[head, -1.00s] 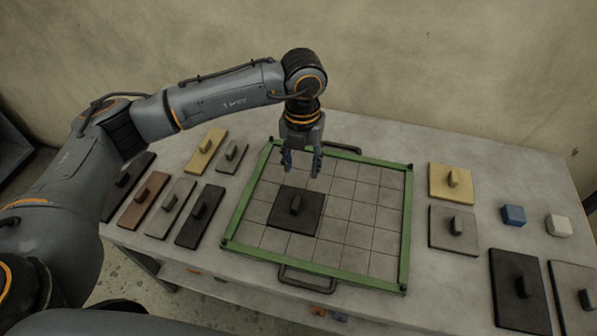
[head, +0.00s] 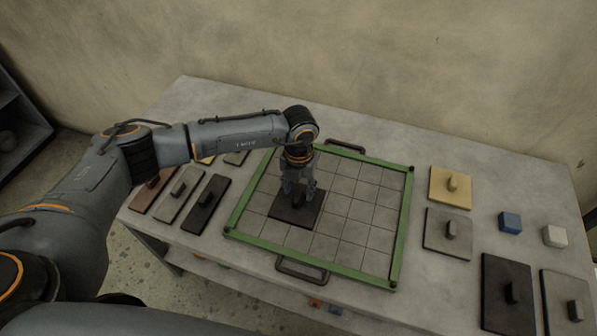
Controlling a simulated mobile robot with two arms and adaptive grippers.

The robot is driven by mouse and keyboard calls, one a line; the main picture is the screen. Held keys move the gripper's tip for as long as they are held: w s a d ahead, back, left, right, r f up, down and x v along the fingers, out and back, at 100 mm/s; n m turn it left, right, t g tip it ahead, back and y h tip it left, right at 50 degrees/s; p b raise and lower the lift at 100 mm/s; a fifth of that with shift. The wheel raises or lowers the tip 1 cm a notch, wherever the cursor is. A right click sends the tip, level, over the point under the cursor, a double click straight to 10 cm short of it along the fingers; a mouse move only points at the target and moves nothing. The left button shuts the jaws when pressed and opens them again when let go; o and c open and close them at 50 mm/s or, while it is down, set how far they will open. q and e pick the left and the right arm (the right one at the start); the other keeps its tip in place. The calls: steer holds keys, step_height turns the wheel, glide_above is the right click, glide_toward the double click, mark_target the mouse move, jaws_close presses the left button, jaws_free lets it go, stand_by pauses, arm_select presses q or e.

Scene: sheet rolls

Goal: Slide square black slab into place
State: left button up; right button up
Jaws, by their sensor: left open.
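The square black slab (head: 306,214) lies flat inside the green-framed grid tray (head: 399,232), left of the tray's middle. Its upright knob is mostly hidden by my left gripper (head: 298,200). That gripper is open and points down, with its fingers at the knob's height or just above it. I cannot tell whether a finger touches the knob. My right gripper is not in view.
Left of the tray lie a black slab (head: 205,212), a grey slab (head: 186,184) and a brown slab (head: 150,196). Right of it lie a yellow slab (head: 446,197), a grey square slab (head: 436,239), a large black slab (head: 500,310), a blue cube (head: 510,222) and a white cube (head: 555,236). Several tray cells are bare.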

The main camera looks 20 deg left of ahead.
arm_select(q)
steer(key=shift+f, duration=1)
steer(key=shift+c, duration=1.3)
jaws_close()
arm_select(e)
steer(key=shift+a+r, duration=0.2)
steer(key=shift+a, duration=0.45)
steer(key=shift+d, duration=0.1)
